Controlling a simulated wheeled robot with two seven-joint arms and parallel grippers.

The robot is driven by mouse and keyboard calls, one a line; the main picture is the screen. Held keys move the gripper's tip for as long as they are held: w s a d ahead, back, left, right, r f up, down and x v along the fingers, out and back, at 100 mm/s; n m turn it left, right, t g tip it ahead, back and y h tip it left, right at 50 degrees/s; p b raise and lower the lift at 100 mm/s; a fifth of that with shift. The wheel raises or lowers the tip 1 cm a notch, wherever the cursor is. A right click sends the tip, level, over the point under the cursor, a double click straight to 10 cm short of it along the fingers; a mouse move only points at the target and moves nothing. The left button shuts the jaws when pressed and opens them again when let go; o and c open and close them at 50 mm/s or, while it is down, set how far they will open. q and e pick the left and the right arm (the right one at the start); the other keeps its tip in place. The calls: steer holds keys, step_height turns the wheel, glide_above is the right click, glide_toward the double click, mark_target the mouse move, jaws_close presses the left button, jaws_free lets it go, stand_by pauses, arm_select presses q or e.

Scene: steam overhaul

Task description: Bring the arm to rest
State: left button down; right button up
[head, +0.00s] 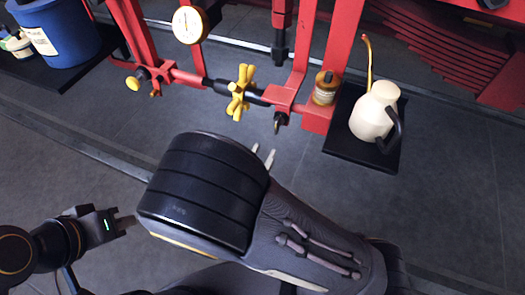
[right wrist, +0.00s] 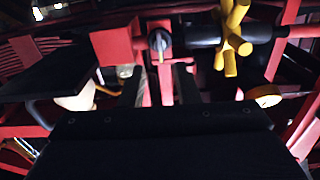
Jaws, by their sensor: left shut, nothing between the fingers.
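My left gripper (head: 127,223) is at the lower left of the head view, shut and empty, over the bare floor. My right arm reaches up from the bottom of the head view, its dark ribbed link hiding much of the middle. My right gripper's pale fingertips (head: 263,157) show just past that link, apart from each other, below the red frame. In the right wrist view the dark fingers of my right gripper (right wrist: 159,88) stand apart, with a red post visible between them. I see nothing held there.
A red frame (head: 187,77) carries a yellow handwheel (head: 240,91) and a dial gauge (head: 189,25). A brown jar (head: 325,88) stands on the frame's right end. A cream oil can (head: 373,112) stands on a black shelf (head: 344,146). A blue drum (head: 62,35) stands upper left.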

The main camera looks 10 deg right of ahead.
steer(key=w+a+g+y+p, duration=0.2)
steer(key=w+g+y, duration=0.25)
steer(key=y, duration=0.35)
step_height(320, 180, up, 12)
steer(key=s+d+n+g+y+p, duration=0.1)
steer(key=s+d+n+y+p, duration=0.15)
steer(key=y, duration=0.55)
steer(key=s+d+r+n+g+h+p, duration=0.1)
steer(key=s+d+n+g+h, duration=0.1)
steer(key=s+d, duration=1)
steer(key=s+n+g, duration=0.1)
steer(key=s+g, duration=0.1)
steer(key=s, duration=0.2)
steer(key=shift+r+p, duration=0.15)
steer(key=shift+p, duration=0.25)
